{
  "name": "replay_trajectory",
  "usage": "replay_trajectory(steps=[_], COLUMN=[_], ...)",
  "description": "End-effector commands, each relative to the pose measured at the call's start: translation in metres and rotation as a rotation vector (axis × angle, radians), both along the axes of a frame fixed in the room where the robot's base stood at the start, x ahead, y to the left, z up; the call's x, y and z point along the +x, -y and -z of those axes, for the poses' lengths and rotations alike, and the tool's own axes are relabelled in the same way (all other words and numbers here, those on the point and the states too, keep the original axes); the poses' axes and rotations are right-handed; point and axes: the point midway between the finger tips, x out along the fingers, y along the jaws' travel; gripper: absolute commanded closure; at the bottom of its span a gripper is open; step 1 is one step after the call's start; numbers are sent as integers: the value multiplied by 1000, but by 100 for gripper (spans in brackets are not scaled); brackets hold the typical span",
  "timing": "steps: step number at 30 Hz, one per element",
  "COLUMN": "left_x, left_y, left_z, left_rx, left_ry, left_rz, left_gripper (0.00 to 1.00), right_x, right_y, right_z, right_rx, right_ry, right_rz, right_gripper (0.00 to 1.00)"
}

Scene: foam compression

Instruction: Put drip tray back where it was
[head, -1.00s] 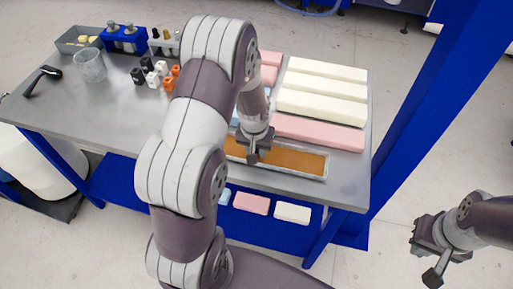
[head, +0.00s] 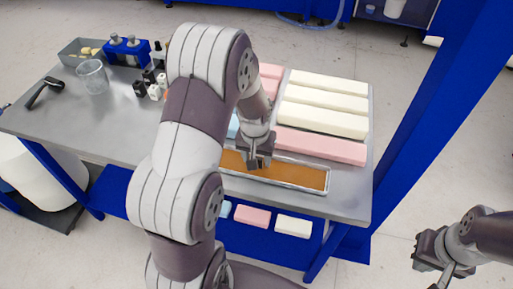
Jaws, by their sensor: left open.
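The drip tray (head: 300,175) is a long shallow metal tray with an orange-brown inside. It lies along the front edge of the steel table, in front of the pink foam block. My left gripper (head: 254,163) points down over the tray's middle part and is open. Whether its fingers touch the tray I cannot tell. My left arm hides the tray's left end. My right gripper (head: 436,262) is at the lower right, away from the table; the gap between its fingers is not clear.
Cream foam blocks (head: 325,102) and a pink foam block (head: 318,145) lie behind the tray. A blue post (head: 445,90) rises at the right. Small foam pieces (head: 293,225) lie on the lower shelf.

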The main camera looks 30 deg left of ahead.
Motion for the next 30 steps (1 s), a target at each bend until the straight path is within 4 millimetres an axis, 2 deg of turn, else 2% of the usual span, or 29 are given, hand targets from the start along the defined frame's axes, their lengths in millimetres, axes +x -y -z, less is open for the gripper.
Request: replay_trajectory(steps=[3, 6, 10, 13, 15, 18, 21, 30], left_x=[-3, -6, -9, -26, -54, -92, -114, -119], left_y=[1, 2, 3, 20, 42, 66, 77, 78], left_z=[-32, -54, -72, -77, -75, -70, -66, -65], left_rx=[2, 1, 0, -1, -2, -2, -3, -3], left_ry=[7, 4, 1, -4, -7, -7, -4, -7], left_rz=[0, 0, 1, 46, 117, 203, 252, 258], left_gripper=[45, 45, 45, 45, 45, 45, 45, 45], right_x=[0, 0, 0, 0, 0, 0, 0, 0], right_y=[0, 0, 0, 0, 0, 0, 0, 0], right_z=[5, 6, 7, 7, 7, 7, 7, 7], right_rx=[0, 0, 0, 0, 0, 0, 0, 0], right_ry=[0, 0, 0, 0, 0, 0, 0, 0], right_rz=[0, 0, 0, 0, 0, 0, 0, 0], right_gripper=[100, 100, 100, 100, 100, 100, 100, 100])
